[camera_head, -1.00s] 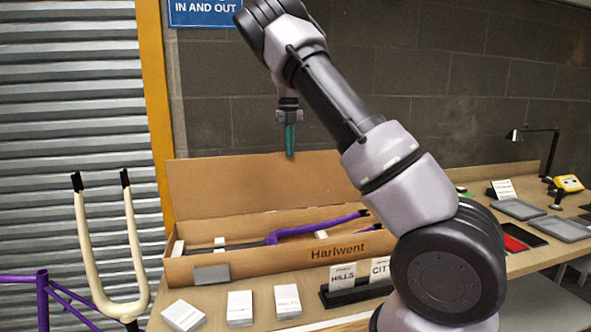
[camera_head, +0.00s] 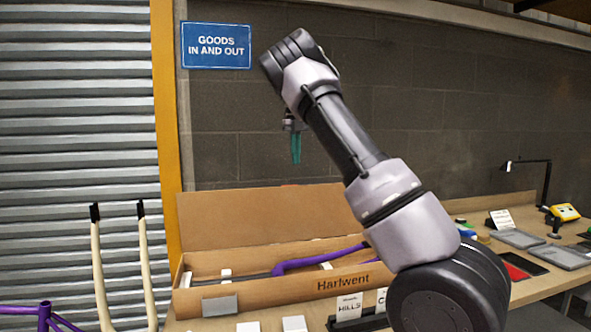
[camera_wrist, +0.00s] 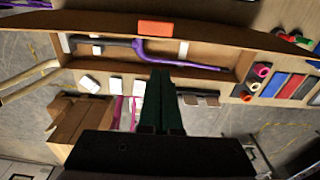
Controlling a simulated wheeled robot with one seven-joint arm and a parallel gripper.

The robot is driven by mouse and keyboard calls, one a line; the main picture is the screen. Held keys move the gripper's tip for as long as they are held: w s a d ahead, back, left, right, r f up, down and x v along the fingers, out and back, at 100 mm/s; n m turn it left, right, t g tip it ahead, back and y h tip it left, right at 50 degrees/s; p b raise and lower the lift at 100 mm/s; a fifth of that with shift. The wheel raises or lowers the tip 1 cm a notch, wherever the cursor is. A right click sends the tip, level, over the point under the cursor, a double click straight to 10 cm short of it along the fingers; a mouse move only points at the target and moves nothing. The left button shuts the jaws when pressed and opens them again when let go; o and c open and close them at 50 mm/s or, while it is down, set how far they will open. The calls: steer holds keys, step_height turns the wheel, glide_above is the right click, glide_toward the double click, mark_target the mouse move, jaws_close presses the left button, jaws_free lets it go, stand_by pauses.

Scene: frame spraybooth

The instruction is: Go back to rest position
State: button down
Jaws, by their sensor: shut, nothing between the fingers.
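My gripper (camera_head: 296,149) has green fingers and hangs in the air above the open cardboard box, in front of the grey block wall. In the wrist view the two dark green fingers (camera_wrist: 161,88) lie together, shut, with nothing between them. The arm reaches up from the lower right and bends at the top left. The box (camera_head: 345,286), marked "Harlwent", stands open on the bench with a purple frame part (camera_head: 315,259) lying in it.
A blue "GOODS IN AND OUT" sign (camera_head: 216,46) hangs on the wall. A cream fork (camera_head: 145,262) stands left of the box. White cartons (camera_head: 294,324) sit in front. Grey trays (camera_head: 564,257), a yellow device (camera_head: 565,212) and a lamp (camera_head: 527,162) are at the right. The air around my gripper is clear.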

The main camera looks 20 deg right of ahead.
steer(key=s+d+r+n+t+y, duration=0.1)
steer(key=s+d+r+n+y, duration=0.2)
steer(key=s+n, duration=0.4)
steer(key=s+d+r+n+t, duration=0.2)
steer(key=s+d+r+n, duration=0.15)
steer(key=s+n, duration=0.4)
steer(key=s+a+f+n+t, duration=0.1)
steer(key=s+a+n+t, duration=0.1)
steer(key=s+n, duration=0.6)
steer(key=s+a+f+n+t+h, duration=0.1)
steer(key=s+a+n, duration=0.3)
steer(key=s+n, duration=0.5)
steer(key=s+t, duration=0.1)
steer(key=s, duration=0.6)
steer(key=shift+s+a+f+t, duration=0.15)
steer(key=shift+a+f+t, duration=0.1)
steer(key=shift+a+t, duration=0.15)
